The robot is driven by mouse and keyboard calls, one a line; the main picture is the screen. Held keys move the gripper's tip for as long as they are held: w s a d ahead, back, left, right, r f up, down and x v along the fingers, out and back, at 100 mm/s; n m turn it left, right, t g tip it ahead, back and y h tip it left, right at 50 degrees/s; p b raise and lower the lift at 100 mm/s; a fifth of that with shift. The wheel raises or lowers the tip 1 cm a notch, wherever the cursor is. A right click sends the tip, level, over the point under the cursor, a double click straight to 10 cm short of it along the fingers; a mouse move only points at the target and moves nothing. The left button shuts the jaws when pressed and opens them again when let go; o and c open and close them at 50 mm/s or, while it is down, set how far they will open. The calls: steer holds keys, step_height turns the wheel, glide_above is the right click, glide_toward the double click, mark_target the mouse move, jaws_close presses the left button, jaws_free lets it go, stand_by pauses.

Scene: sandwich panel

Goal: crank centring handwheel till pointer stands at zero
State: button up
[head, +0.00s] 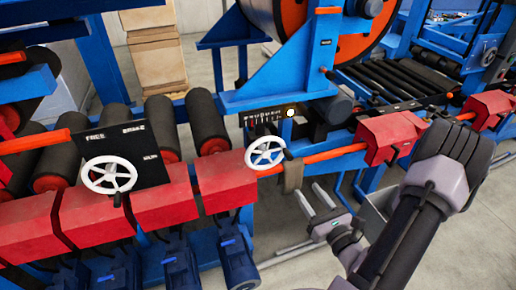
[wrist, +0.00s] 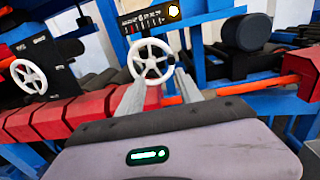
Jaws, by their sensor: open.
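The white spoked handwheel (head: 265,152) stands on the blue frame below a dark scale plate (head: 264,116) in the head view. A pale round dot (head: 290,113) shows at the plate's right end; the pointer's reading is too small to tell. In the wrist view the handwheel (wrist: 151,61) is ahead, with the scale (wrist: 144,20) above it. My gripper (head: 317,201) is open and empty, below and right of the handwheel, apart from it. In the wrist view my gripper's fingers (wrist: 154,92) stand either side of the wheel's lower part in the picture.
A second white handwheel (head: 109,175) sits on a dark panel marked FREE and BRAKE at the left. Red housings (head: 225,182) line the front. Grey floor lies below.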

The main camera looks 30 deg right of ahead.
mark_target(291, 159)
steer(key=shift+m+g+h, duration=0.3)
steer(key=shift+m+h, duration=0.2)
steer(key=shift+h, duration=0.1)
steer(key=b+x, duration=0.1)
steer(key=x, duration=0.4)
steer(key=d+b+x, duration=0.1)
steer(key=b+x, duration=0.1)
steer(key=x, duration=0.4)
steer(key=f+b+x, duration=0.1)
steer(key=x, duration=0.5)
steer(key=shift+s+d, duration=0.1)
steer(key=shift+d, duration=0.15)
jaws_close()
